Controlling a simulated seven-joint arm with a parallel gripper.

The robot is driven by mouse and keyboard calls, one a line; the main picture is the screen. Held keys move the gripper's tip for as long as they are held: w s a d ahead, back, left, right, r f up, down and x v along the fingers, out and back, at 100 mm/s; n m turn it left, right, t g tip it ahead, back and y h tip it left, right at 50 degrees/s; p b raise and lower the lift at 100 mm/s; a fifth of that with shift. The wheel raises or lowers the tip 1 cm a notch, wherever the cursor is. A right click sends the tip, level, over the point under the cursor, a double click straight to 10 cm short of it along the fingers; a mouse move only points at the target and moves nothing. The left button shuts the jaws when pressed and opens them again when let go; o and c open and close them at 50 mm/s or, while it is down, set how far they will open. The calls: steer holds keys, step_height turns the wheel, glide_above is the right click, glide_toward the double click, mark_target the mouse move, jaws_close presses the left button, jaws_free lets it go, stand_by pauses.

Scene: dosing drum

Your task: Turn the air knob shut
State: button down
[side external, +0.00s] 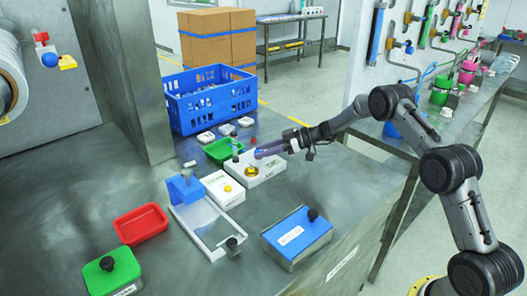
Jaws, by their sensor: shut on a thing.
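A white control box (268,179) stands on the steel table near the middle of the side external view. Its front lettering is too small to read with certainty. A brass-coloured round part (252,170) and a small black part (235,158) sit on its top. My gripper (258,153) reaches in from the right, low over the back of this box. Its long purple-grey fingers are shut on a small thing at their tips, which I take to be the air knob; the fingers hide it.
A green tray (218,151) and a blue crate (213,103) stand behind the box. A white box with a yellow button (224,190), a blue-and-white stand (187,188) and a blue box with a black knob (297,237) stand in front. A red tray (141,225) is at left.

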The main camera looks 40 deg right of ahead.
steer(key=shift+s+m+h, duration=0.1)
steer(key=shift+m+h, duration=0.2)
steer(key=m+t+h, duration=0.2)
steer(key=shift+s+a+m+h, duration=0.15)
steer(key=shift+a+m+h, duration=0.1)
steer(key=shift+m+h, duration=0.05)
steer(key=shift+a+m+t+h, duration=0.2)
steer(key=shift+m+t+h, duration=0.6)
steer(key=shift+m+h, duration=1.3)
steer(key=shift+h, duration=0.4)
steer(key=shift+c, duration=2.3)
jaws_free()
steer(key=v, duration=1.3)
steer(key=shift+s, duration=0.45)
